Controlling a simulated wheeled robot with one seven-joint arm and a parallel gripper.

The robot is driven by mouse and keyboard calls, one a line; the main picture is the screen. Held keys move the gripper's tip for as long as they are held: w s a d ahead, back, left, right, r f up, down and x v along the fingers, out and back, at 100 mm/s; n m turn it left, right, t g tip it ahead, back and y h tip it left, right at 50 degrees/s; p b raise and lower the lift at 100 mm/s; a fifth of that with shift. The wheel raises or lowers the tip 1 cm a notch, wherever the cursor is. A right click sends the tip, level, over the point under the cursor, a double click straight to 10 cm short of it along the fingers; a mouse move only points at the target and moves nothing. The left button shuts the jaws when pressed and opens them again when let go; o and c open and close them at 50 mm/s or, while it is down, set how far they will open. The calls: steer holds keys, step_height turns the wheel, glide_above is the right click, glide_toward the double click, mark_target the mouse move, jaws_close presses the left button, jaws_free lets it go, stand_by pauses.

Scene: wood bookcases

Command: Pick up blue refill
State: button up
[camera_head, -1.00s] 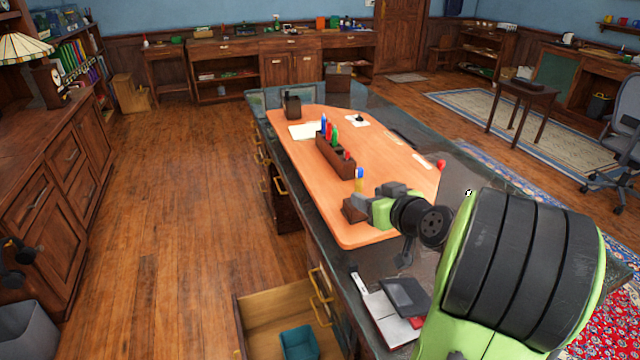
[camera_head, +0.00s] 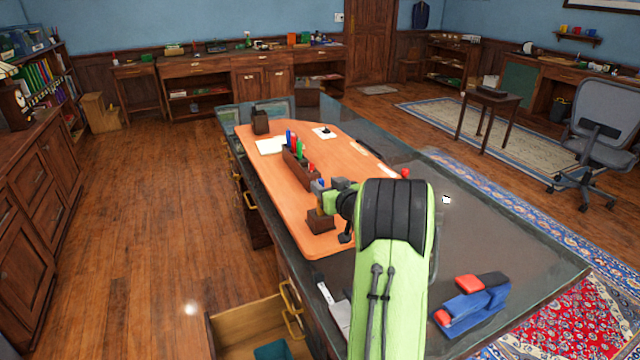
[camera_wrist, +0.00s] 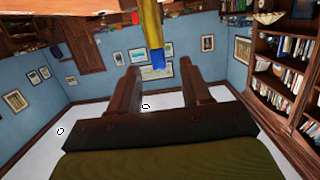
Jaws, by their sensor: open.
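The blue refill (camera_wrist: 152,40) shows in the wrist view as a yellow stick with a blue end. The blue end lies between the lines of my gripper's two fingers, near their tips, with space on both sides. My gripper (camera_wrist: 162,75) is open and empty. In the head view my gripper (camera_head: 326,189) is just above a small wooden block (camera_head: 320,222) on the orange desk mat (camera_head: 275,195). There the refill is mostly hidden by the gripper, with only a speck of blue showing.
A wooden rack (camera_head: 299,169) with blue, red and green items stands behind the gripper. A dark cup (camera_head: 261,123) and papers (camera_head: 271,146) are farther back. A blue and red object (camera_head: 472,304) lies at the desk's near right. An open drawer (camera_head: 240,325) juts out at the lower left.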

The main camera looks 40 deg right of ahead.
mark_target(322, 182)
steer(key=x, duration=0.4)
steer(key=shift+w, duration=0.15)
jaws_close()
